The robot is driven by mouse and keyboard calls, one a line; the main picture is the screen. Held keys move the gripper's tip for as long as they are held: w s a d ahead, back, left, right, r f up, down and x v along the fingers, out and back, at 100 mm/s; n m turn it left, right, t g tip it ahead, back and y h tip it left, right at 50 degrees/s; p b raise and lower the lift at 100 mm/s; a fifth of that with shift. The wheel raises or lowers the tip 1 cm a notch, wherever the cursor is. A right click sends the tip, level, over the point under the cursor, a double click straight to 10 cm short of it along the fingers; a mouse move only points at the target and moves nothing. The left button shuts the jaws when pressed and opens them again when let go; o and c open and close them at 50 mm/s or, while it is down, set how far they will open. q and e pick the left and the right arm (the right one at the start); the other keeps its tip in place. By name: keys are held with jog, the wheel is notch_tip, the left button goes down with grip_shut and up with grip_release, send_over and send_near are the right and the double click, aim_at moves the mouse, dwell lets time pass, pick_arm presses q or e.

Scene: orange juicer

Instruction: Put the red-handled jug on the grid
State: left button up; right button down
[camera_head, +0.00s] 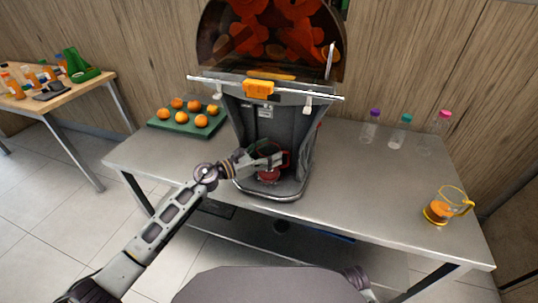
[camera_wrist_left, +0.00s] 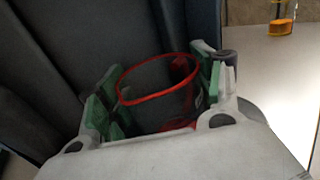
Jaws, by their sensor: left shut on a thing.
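The red-handled jug (camera_head: 268,176) is at the front of the juicer, over its base tray. Its red rim and dark see-through wall (camera_wrist_left: 160,82) show in the left wrist view, between green finger pads. My left gripper (camera_head: 272,158) is shut on the jug, which looks about upright. The grid is not clearly visible; the juicer's base tray (camera_head: 270,194) is below and around the jug. I cannot tell whether the jug's bottom touches it. My right gripper is not in view.
The juicer (camera_head: 270,120) stands on the grey table (camera_head: 350,200). A green tray (camera_head: 163,124) of oranges is to its left. Several capped bottles (camera_head: 399,135) stand at the back right. A yellow-handled jug (camera_head: 440,208) with orange juice stands at the right. The table between is clear.

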pick_arm(q)
jog(key=shift+w+f, duration=0.1)
jog(key=shift+f, duration=0.1)
jog(key=o, duration=1)
jog(key=shift+o, duration=0.2)
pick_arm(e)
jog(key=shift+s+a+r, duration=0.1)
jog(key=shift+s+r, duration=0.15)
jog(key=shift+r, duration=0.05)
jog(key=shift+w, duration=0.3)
